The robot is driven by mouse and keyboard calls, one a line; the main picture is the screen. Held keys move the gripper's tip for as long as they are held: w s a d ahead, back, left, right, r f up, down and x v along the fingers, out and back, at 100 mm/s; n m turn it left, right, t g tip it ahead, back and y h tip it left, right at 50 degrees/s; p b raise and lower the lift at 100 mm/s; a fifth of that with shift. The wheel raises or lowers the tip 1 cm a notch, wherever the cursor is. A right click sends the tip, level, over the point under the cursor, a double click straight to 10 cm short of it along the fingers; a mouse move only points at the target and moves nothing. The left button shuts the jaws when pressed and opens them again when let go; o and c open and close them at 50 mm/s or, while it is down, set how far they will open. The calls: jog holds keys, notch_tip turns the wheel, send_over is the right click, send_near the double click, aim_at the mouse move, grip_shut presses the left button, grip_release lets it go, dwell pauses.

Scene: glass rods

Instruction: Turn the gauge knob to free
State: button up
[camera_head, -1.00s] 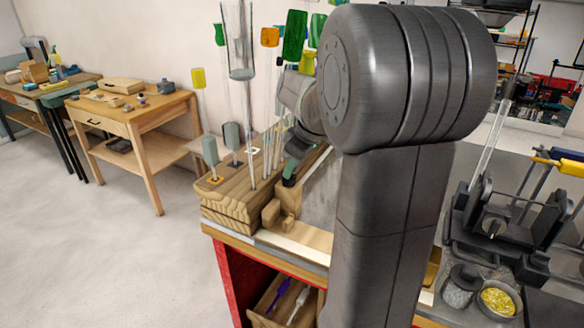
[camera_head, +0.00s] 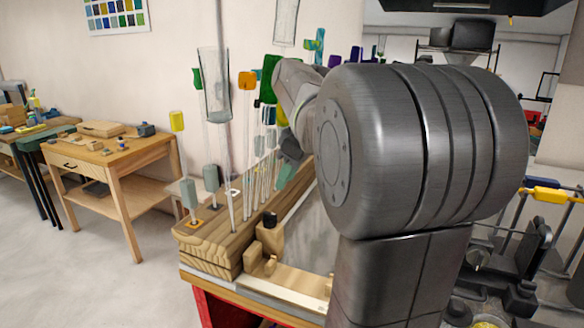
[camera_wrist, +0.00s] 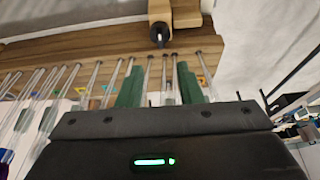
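The gauge is a small wooden block (camera_head: 270,238) at the near end of the rod rack, with a dark knob (camera_head: 270,218) on top. In the wrist view the black knob (camera_wrist: 159,34) shows at the top centre against the wooden block (camera_wrist: 174,12). My gripper (camera_wrist: 160,86) has two green fingers spread apart, with thin rods visible in the gap. The knob lies ahead of the fingertips, roughly in line with the gap, and is not between them. In the head view my gripper (camera_head: 287,174) is beside the rods, partly hidden by my arm. I cannot read the knob's setting.
The wooden rack (camera_head: 215,245) holds several upright glass rods with coloured tags, close to my gripper. A wooden side table (camera_head: 110,155) stands at the left. Dark metal equipment (camera_head: 510,265) is at the right. The floor at left is clear.

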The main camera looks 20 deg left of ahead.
aim_at(270, 213)
jog(key=shift+v, duration=1.5)
jog(key=p+x, duration=0.1)
jog(key=x, duration=1.2)
jog(key=shift+a+f, duration=0.1)
jog(key=shift+f, duration=0.1)
jog(key=shift+a+f+p, duration=0.1)
jog(key=shift+f+p, duration=0.1)
jog(key=shift+p, duration=0.15)
jog(key=shift+n, duration=0.4)
